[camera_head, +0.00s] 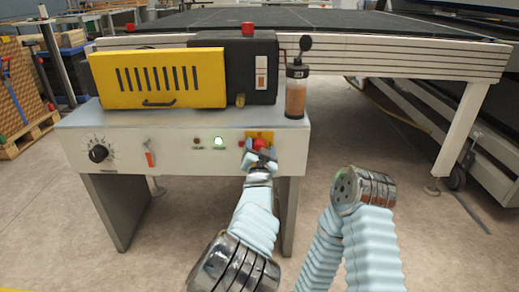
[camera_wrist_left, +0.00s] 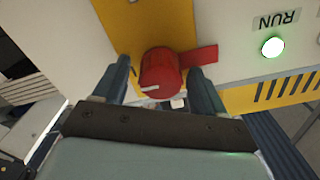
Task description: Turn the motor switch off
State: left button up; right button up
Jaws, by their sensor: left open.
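The motor switch, a red rotary knob (camera_head: 259,144) with a white mark, sits on a yellow plate (camera_head: 267,134) at the right of the machine's front panel. In the left wrist view, which is upside down, the knob (camera_wrist_left: 161,74) has a flat red tab beside it. My left gripper (camera_head: 260,157) is open in front of the plate. In the wrist view the left gripper's fingers (camera_wrist_left: 162,85) stand on either side of the knob; I cannot tell whether they touch it. My right arm shows at the lower right, but no right gripper fingers are visible.
The green RUN lamp (camera_head: 218,141) is lit; it also shows in the wrist view (camera_wrist_left: 273,47). A black dial (camera_head: 98,154) and an orange-red lever (camera_head: 149,157) are farther left on the panel. A yellow slotted cover (camera_head: 160,91) and a brown-filled bottle (camera_head: 296,98) stand above.

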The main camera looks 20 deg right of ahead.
pick_arm(q)
jog(key=c, duration=1)
jog(key=shift+c, duration=0.2)
jog(key=n+b, duration=0.3)
jog(key=shift+f+n, duration=0.15)
jog(key=shift+n, duration=0.25)
jog(key=n+b, duration=0.2)
jog(key=n, duration=0.2)
jog(key=shift+a+b, duration=0.1)
jog(key=shift+b, duration=0.25)
jog(key=n+b, duration=0.2)
jog(key=n, duration=0.3)
jog(key=n+b, duration=0.3)
jog(key=n, duration=0.2)
jog(key=shift+w+a, duration=0.1)
